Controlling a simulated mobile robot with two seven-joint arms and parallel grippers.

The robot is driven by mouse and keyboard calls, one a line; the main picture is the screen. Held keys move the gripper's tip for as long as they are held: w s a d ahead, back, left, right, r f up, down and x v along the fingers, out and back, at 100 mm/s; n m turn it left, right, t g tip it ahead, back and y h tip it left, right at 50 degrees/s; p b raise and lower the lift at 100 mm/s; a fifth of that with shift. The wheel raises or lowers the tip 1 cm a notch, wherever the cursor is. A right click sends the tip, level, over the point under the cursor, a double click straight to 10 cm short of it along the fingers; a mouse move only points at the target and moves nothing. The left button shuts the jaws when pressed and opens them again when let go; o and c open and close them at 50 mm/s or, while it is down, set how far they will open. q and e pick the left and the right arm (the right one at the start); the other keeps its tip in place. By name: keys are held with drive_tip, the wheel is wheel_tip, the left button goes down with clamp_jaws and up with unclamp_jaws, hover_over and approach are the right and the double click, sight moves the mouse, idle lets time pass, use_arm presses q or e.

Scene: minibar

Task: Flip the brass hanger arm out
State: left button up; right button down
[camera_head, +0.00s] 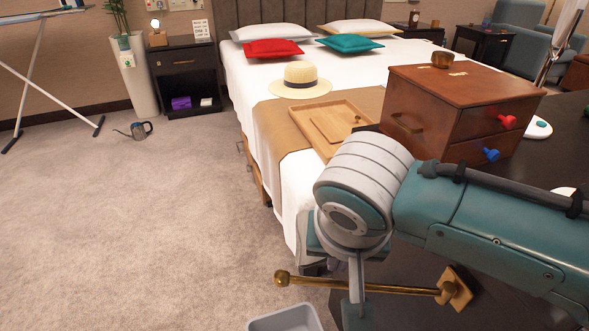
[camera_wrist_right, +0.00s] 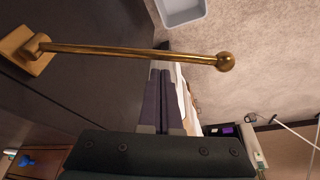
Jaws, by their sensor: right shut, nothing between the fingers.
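The brass hanger arm (camera_head: 320,282) is a thin rod with a ball at its free end, reaching left from a square mounting plate (camera_head: 458,288) on a dark surface. In the right wrist view the brass hanger arm (camera_wrist_right: 130,50) crosses the upper part, with its ball over the carpet. My right gripper (camera_wrist_right: 166,68) is shut and empty, its fingertips close beside the rod's middle; I cannot tell whether they touch. In the head view my right gripper (camera_head: 356,285) overlaps the rod, and its fingertips are not clear. My left gripper is not in view.
A grey tub (camera_head: 285,319) stands on the floor below the ball end. A brown drawer box (camera_head: 440,125) with red and blue knobs stands on the dark counter. The bed (camera_head: 240,75) carries a wooden tray (camera_head: 298,108) and a hat (camera_head: 300,78). Open carpet lies left.

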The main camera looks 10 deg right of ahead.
sight(341, 286)
drive_tip(key=shift+s+a, duration=0.1)
drive_tip(key=shift+s, duration=0.2)
drive_tip(key=s+n+p, duration=0.1)
drive_tip(key=s+p, duration=0.1)
drive_tip(key=p, duration=0.1)
drive_tip(key=s+a+r+n+p, duration=0.1)
drive_tip(key=p, duration=0.1)
drive_tip(key=shift+s+n+y, duration=0.2)
drive_tip(key=shift+n+y, duration=0.1)
drive_tip(key=shift+y, duration=0.1)
drive_tip(key=s+n+p, duration=0.2)
drive_tip(key=s+f+n+y+p, duration=0.1)
drive_tip(key=shift+s+a+f, duration=0.1)
drive_tip(key=shift+s+a, duration=0.2)
drive_tip(key=shift+s, duration=0.05)
